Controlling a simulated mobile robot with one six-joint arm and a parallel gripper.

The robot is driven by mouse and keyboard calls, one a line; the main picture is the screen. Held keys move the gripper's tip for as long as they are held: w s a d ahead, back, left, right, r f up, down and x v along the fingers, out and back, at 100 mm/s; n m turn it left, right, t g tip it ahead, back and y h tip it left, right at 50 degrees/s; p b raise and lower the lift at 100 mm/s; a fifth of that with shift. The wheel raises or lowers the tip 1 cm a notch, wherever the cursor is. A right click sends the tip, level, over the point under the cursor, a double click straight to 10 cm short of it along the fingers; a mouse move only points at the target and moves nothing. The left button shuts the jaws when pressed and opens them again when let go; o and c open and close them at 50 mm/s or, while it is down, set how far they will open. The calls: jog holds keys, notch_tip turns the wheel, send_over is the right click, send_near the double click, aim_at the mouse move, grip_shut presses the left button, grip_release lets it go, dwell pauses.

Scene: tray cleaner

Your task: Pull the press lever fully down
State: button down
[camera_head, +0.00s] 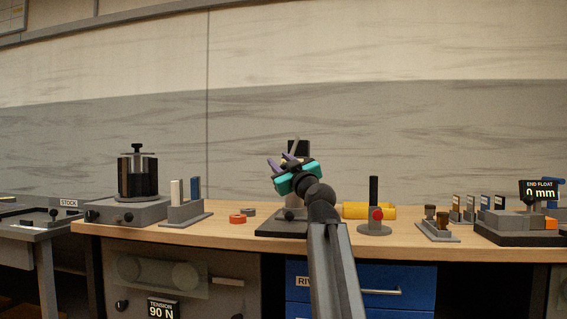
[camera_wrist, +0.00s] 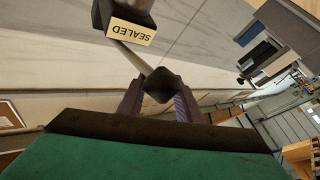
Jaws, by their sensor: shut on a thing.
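The press (camera_head: 298,147) stands on the bench behind my arm, with a dark head and a dark base (camera_head: 268,227). Its lever is a thin grey rod (camera_wrist: 130,58) ending in a dark knob (camera_wrist: 160,80) in the wrist view. My gripper (camera_wrist: 158,92), with purple fingers and a teal body, is shut on the knob. In the head view my gripper (camera_head: 281,163) is in front of the press and hides much of it. A label reading SEALED (camera_wrist: 131,31) shows on the press head in the wrist view.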

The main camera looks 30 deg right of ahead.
jog(key=c, duration=1.3)
grip_release()
jog(key=shift+w+a+f, duration=0.15)
jog(key=shift+a+f, duration=0.1)
jog(key=shift+d, duration=0.1)
jog(key=shift+s, duration=0.2)
jog(key=shift+p+v, duration=1.6)
jog(key=shift+v, duration=5.15)
jog(key=shift+r, duration=0.15)
